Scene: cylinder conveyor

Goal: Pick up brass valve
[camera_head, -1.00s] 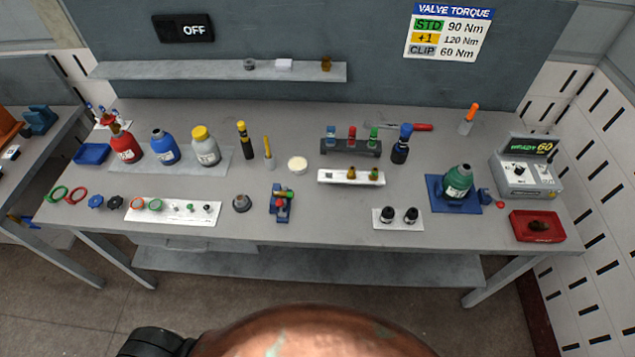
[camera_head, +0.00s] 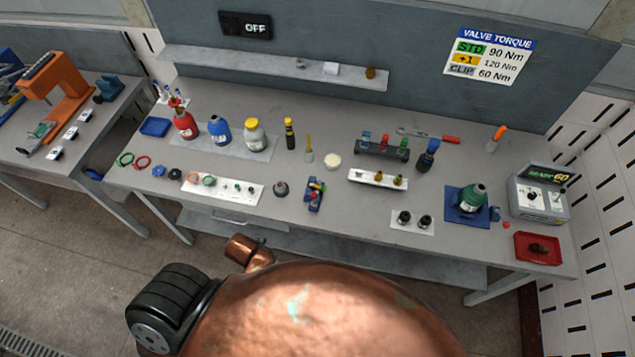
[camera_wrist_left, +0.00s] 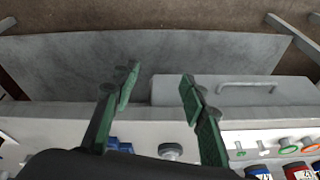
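Two small brass-coloured valves, one (camera_head: 378,177) left and one (camera_head: 397,181) right, stand upright on a white rack (camera_head: 360,178) in the middle right of the bench in the head view. Another small brass-coloured piece (camera_head: 370,72) stands on the wall shelf. My left gripper (camera_wrist_left: 160,76) shows in the left wrist view with its two green fingers apart and nothing between them. It is over the bench's front edge, and I cannot make out a brass valve in that view. Neither gripper shows in the head view.
The bench (camera_head: 330,215) holds bottles, rings, a blue vice-like fixture (camera_head: 315,195), a tube rack (camera_head: 382,149), a green bottle on a blue mat (camera_head: 463,218), a torque device (camera_head: 538,195) and a red tray (camera_head: 555,249). A second bench with an orange press (camera_head: 60,85) stands left.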

